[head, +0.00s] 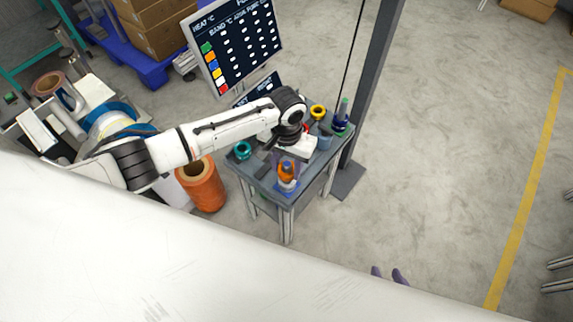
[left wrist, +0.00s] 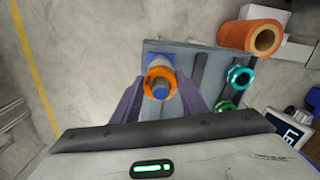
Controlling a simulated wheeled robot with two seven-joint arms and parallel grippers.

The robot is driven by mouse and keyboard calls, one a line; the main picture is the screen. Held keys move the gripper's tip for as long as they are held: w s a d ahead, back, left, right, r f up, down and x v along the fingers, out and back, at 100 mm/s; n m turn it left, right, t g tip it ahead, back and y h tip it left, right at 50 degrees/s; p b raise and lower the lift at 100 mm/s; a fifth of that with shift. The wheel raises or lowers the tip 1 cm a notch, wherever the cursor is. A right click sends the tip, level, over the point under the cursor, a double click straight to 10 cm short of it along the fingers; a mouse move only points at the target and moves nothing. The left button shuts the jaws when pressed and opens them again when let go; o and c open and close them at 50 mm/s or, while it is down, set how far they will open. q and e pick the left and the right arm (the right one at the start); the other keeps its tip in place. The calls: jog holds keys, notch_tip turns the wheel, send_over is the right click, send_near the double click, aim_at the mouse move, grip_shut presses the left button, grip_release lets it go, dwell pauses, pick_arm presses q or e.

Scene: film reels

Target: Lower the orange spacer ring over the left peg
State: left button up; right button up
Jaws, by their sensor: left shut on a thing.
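The orange spacer ring (head: 287,168) is at the near corner of the small grey table in the head view. It also shows in the left wrist view (left wrist: 148,83), between the purple fingers of my left gripper (left wrist: 160,92). My left gripper is shut on the ring. A grey-blue peg (left wrist: 160,92) shows through the ring's opening, with blue below it. I cannot tell how far down the peg the ring sits. The purple fingertips of my right gripper (head: 387,275) show apart and empty beyond the white edge in the foreground.
The grey table (head: 262,178) also bears a teal ring (head: 242,150), a yellow ring (head: 318,111) and a green-topped dark post (head: 342,114). An orange roll (head: 203,188) stands left of it. A dark column (head: 372,95) rises behind right.

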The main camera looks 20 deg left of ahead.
pick_arm(q)
jog(key=shift+f, duration=0.3)
jog(key=o, duration=1.2)
jog(key=shift+c, duration=0.2)
notch_tip(320, 180, up, 10)
jog(key=shift+r+p, duration=0.15)
jog(key=shift+p, duration=0.45)
